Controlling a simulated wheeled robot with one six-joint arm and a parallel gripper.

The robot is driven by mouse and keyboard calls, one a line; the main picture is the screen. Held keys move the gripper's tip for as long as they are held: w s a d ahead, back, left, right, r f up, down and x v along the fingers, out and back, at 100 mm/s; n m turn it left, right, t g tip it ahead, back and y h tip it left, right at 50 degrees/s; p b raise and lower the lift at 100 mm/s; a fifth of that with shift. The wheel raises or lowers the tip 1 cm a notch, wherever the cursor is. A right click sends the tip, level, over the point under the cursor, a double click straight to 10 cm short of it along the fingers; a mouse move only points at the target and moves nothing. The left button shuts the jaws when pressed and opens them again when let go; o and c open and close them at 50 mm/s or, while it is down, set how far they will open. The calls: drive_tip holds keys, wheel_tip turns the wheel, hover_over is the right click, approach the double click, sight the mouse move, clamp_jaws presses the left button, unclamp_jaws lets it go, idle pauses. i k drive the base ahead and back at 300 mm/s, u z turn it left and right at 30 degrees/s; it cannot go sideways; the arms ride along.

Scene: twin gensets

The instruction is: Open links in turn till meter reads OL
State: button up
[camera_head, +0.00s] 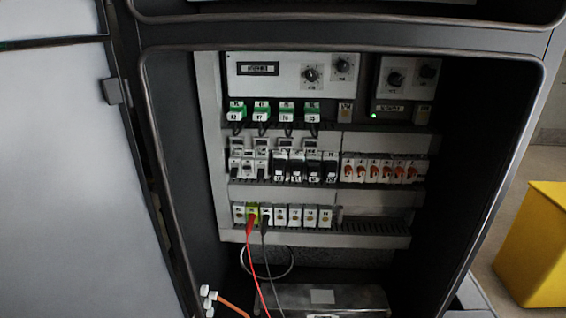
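An open cabinet holds a white backplate (212,150) with rows of modules. In the middle row, white-fronted units (248,166) stand at the left, black-fronted units (303,168) in the centre and orange-levered units (380,171) at the right. I cannot tell which are the links, or whether any is open. A red test lead (251,240) and a black test lead (264,245) run down from plugs at the left of the bottom terminal row (296,216), near a yellow-green terminal (253,210). No readable meter display shows. My gripper is not in view.
The open door (60,170) fills the left. Green plug connectors (275,111) sit below a control unit with knobs (290,75). A green lamp (374,115) glows on the right unit. A metal box (320,298) lies below. A yellow box (535,245) stands outside, right.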

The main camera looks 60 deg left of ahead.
sight(348, 171)
drive_tip(key=u, duration=1.65)
